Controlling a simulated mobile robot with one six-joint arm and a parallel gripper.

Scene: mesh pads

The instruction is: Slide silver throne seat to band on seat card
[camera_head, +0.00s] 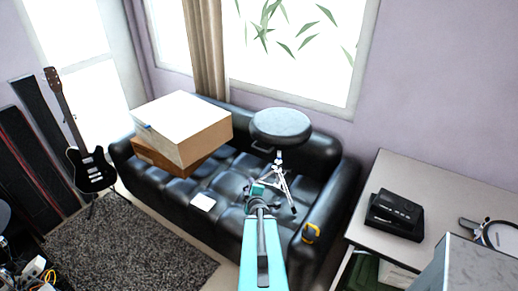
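A drum throne with a round dark grey seat (281,125) stands on the black sofa. Its silver tripod legs (284,190) are spread on the cushion and it looks upright.
Two stacked boxes (184,128) rest on the sofa's left part. A table (447,212) with a black device (396,214) stands at right. A guitar (91,168) stands left. The rug (130,255) is clear.

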